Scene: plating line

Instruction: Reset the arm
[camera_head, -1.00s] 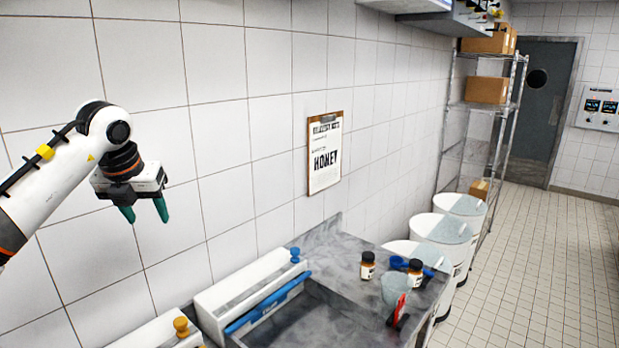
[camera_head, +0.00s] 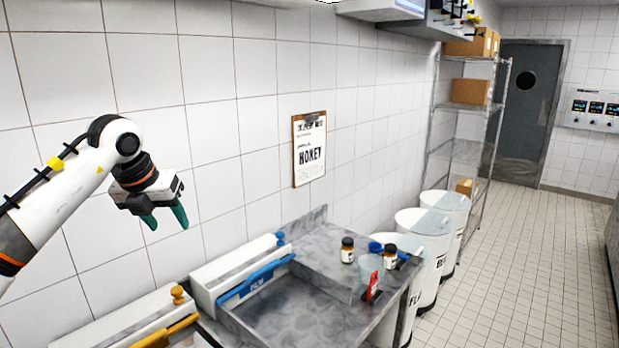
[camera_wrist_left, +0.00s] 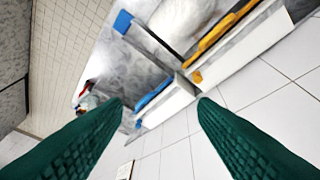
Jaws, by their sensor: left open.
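My left gripper (camera_head: 165,218) hangs in the air at the left of the head view, in front of the tiled wall. Its two green fingers are apart with nothing between them. The wrist view shows the same open fingers (camera_wrist_left: 160,100) with the counter and wall beyond. My left arm comes in from the left edge, raised above the counter level. My right gripper shows in neither view.
A grey counter (camera_head: 328,247) carries two small jars (camera_head: 347,250), a clear cup and a red-handled tool (camera_head: 372,287). A clipboard (camera_head: 309,150) hangs above. Large white tubs (camera_head: 424,250) stand beyond; the floor right is clear.

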